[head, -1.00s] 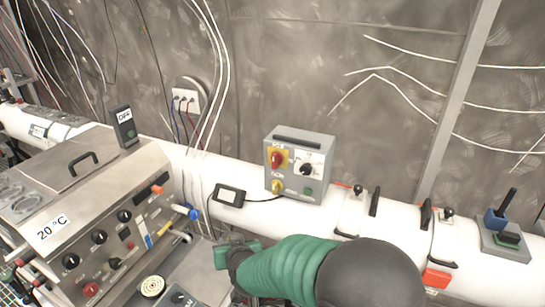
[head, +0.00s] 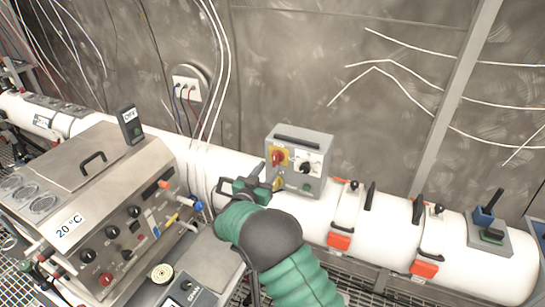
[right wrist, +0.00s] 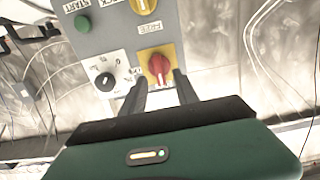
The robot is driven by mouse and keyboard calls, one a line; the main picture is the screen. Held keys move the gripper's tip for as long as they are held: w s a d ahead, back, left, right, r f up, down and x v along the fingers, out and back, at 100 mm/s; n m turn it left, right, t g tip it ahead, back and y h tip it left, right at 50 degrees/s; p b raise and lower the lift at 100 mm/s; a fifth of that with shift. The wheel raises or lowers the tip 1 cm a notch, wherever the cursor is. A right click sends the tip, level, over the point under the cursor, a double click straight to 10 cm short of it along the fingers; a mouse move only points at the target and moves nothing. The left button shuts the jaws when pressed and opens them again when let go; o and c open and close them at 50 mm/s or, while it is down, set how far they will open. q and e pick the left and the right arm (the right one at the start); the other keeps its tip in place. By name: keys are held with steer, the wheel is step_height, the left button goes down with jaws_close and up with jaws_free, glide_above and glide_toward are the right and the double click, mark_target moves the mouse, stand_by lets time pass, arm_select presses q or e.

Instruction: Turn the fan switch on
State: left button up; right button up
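A grey control box (head: 300,165) stands on the white pipe by the wall. Its front has a red knob on a yellow plate (head: 278,157), a black dial on a white plate (head: 305,168), a yellow knob and a green button. I cannot read a fan label on it. My right gripper (head: 263,178) is in front of the box's left side. In the right wrist view the picture is upside down; the open fingers (right wrist: 161,82) point at the red knob (right wrist: 158,66), apart and empty. I cannot tell if they touch it. My left gripper is out of view.
A steel machine (head: 100,200) with several knobs and a "20 °C" label stands at left. A small display (head: 131,125) beside it reads "OFF". Clamps with red parts (head: 340,241) sit on the pipe (head: 385,225) at right. A wall socket (head: 187,88) is behind.

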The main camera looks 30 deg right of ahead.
mark_target(274, 160)
steer(key=shift+p+x, duration=0.45)
steer(key=shift+x, duration=1.45)
steer(key=shift+r, duration=0.1)
steer(key=shift+d, duration=0.1)
jaws_close()
